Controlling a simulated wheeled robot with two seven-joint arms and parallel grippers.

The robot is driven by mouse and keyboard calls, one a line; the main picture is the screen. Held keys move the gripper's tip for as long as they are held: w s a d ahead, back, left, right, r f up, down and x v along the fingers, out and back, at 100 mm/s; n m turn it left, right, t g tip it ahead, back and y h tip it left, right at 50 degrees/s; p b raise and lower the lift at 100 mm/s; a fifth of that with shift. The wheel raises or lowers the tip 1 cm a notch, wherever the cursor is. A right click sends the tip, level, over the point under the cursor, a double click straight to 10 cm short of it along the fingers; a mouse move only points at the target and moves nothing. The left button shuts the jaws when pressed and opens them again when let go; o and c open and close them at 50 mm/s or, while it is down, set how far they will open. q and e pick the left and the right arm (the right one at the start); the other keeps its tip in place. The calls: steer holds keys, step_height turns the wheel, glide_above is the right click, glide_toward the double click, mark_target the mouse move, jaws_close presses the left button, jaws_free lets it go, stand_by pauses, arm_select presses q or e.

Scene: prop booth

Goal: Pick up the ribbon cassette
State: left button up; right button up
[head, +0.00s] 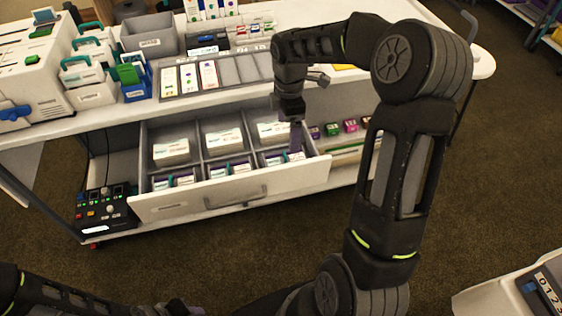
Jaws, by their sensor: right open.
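An open drawer (240,197) under the white counter is divided into compartments. Its front compartments hold several small white, teal and purple pieces that look like ribbon cassettes (274,160); they are too small to tell apart surely. My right gripper (295,148) points down into the drawer's right front compartment, over or beside these pieces. It is open, and its fingers partly hide what lies beneath; I cannot tell whether it touches a piece. My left gripper (188,307) shows only partly at the bottom edge, and its jaws cannot be made out.
The back compartments hold stacks of white cards (222,139). A black control box (104,208) stands left of the drawer. Small coloured boxes (350,126) sit on the shelf to the right. A card tray (220,75), a grey bin (149,36) and a white machine (30,68) stand on the counter.

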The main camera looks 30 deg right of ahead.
steer(key=b, duration=0.4)
glide_above(286, 157)
steer(key=f, duration=0.3)
steer(key=w+f, duration=0.1)
steer(key=f, duration=0.1)
steer(key=shift+d+f, duration=0.25)
steer(key=shift+d, duration=0.15)
steer(key=shift+s+r, duration=0.1)
steer(key=shift+f, duration=1.35)
step_height(286, 157, down, 5)
steer(key=shift+f, duration=0.1)
steer(key=shift+c, duration=0.4)
steer(key=c, duration=1.2)
